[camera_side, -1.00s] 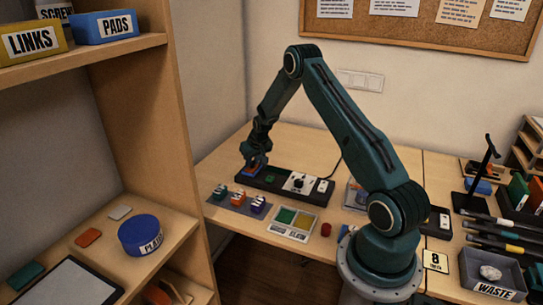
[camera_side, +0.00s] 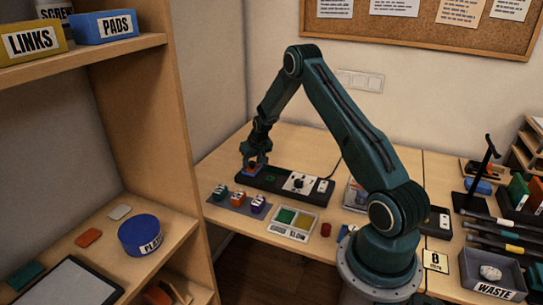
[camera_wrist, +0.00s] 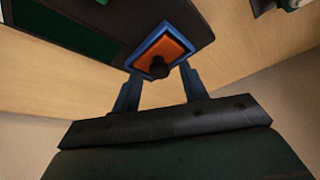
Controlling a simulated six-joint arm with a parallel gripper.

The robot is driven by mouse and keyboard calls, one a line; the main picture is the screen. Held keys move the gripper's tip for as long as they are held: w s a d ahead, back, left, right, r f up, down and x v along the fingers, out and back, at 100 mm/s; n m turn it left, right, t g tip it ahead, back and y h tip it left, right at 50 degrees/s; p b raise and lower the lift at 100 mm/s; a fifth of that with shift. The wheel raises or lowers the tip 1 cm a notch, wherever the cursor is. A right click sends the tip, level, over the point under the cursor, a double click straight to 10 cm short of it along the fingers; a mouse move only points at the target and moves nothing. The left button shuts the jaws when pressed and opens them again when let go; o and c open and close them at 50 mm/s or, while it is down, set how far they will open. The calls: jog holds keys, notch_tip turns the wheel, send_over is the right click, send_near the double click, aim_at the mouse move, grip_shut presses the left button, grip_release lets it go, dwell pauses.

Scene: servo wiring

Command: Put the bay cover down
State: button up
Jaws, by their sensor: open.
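What I take to be the bay cover is an orange plate with a blue rim and a black knob (camera_wrist: 162,45). In the wrist view it is at the dark end of the long black board. In the side view it shows as a small orange and blue patch (camera_side: 257,164) at the board's left end. My gripper (camera_wrist: 160,72) is open, its two fingers spread on either side of the knob near the cover's close edge. Whether a finger touches the cover I cannot tell. In the side view my gripper (camera_side: 254,158) is right above the cover and partly hides it.
The black board (camera_side: 315,199) carries a dial and a switch at its right. A mat (camera_side: 228,204) with several small coloured blocks lies in front, next to a tray with yellow and green pads (camera_side: 290,236). A wooden shelf (camera_side: 165,140) stands at the left.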

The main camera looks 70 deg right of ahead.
jog(key=v, duration=1.2)
jog(key=shift+a, duration=0.15)
dwell(0.5)
jog(key=s+a+r+n+t+y, duration=0.15)
jog(key=s+a+r, duration=0.25)
jog(key=a+r, duration=0.55)
jog(key=s+a+r+n+g+h, duration=0.1)
jog(key=s+a+r+n, duration=0.15)
jog(key=a+r, duration=0.75)
jog(key=s+a+n+y, duration=0.1)
jog(key=s+a, duration=0.5)
jog(key=s, duration=0.4)
jog(key=s+a+r+n+t+y, duration=0.1)
jog(key=s+a, duration=0.6)
jog(key=s, duration=0.3)
jog(key=shift+a+r+n, duration=0.3)
jog(key=shift+a+n, duration=0.05)
jog(key=shift+n, duration=0.05)
